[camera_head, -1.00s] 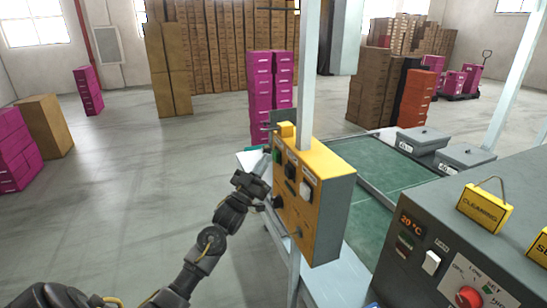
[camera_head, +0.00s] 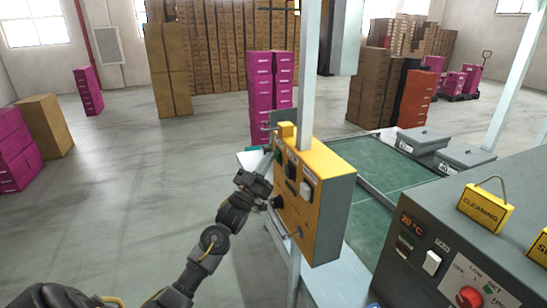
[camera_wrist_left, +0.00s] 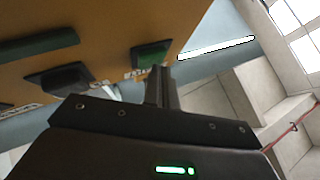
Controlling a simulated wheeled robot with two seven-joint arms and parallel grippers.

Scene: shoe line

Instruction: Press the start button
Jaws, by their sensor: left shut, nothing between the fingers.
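The yellow control box (camera_head: 316,206) is fixed to a pale post at the middle of the head view. Its front face carries a green button (camera_head: 278,155) near the top, with dark and white switches below. In the left wrist view the green button (camera_wrist_left: 150,55) sits just beyond my fingertips. My left gripper (camera_head: 267,163) is shut and empty, its fingers pointing up at the button. In the wrist view the closed fingers (camera_wrist_left: 161,84) overlap the button's lower edge. I cannot tell whether they touch it. My right gripper is not in view.
A dark grey machine (camera_head: 450,262) with a red knob stands at the right, with a yellow cleaning sign (camera_head: 484,208) on it. A green-topped table (camera_head: 385,170) lies behind the control box. The floor to the left of my arm is open.

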